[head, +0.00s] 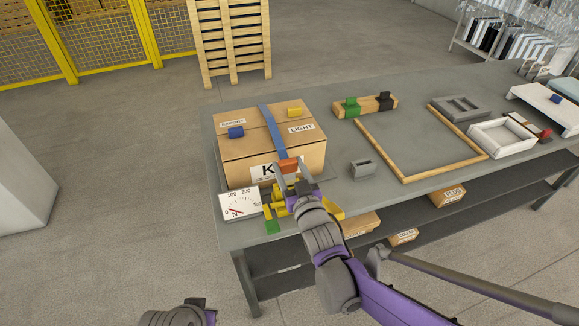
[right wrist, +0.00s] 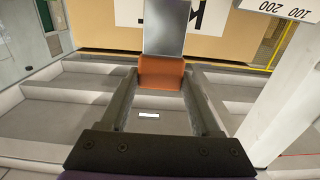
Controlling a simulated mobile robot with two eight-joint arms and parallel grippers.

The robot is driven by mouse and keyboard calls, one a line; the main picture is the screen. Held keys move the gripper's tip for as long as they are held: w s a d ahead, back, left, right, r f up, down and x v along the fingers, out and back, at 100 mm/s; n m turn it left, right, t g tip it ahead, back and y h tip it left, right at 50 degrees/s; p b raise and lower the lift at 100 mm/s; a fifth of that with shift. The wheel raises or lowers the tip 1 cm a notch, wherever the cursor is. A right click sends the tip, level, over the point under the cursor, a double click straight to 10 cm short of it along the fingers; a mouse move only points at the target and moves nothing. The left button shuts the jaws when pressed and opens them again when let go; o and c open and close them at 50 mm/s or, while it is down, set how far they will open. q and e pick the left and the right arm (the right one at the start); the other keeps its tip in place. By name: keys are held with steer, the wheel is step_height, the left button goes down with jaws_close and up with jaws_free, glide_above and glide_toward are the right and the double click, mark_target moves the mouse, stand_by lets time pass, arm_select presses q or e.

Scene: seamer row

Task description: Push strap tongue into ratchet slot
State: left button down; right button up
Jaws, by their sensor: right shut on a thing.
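My right gripper (head: 287,170) is at the front face of a strapped carton (head: 235,150). It is shut on an orange block (head: 289,165), which shows between its fingertips in the right wrist view (right wrist: 162,73). A flat grey plate (right wrist: 166,27) extends from the orange block, in front of the carton face. A blue strap (head: 273,131) runs over the carton top and down toward the orange block. Whether the plate is the strap tongue, and where the ratchet slot is, I cannot tell.
A white dial gauge (head: 240,204) stands left of the gripper. Yellow and green parts lie low around the gripper. A grey slotted block (head: 362,168) and a wooden frame (head: 404,179) are to the right on the grey table (head: 345,206). Open tabletop lies between them.

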mark_target(288, 176)
steer(key=shift+f+b, duration=1.45)
steer(key=shift+f, duration=0.7)
steer(key=o, duration=1.5)
steer(key=shift+c, duration=0.2)
steer(key=shift+s, duration=0.1)
steer(key=v, duration=1)
steer(key=shift+s, duration=0.3)
steer(key=shift+d, duration=0.1)
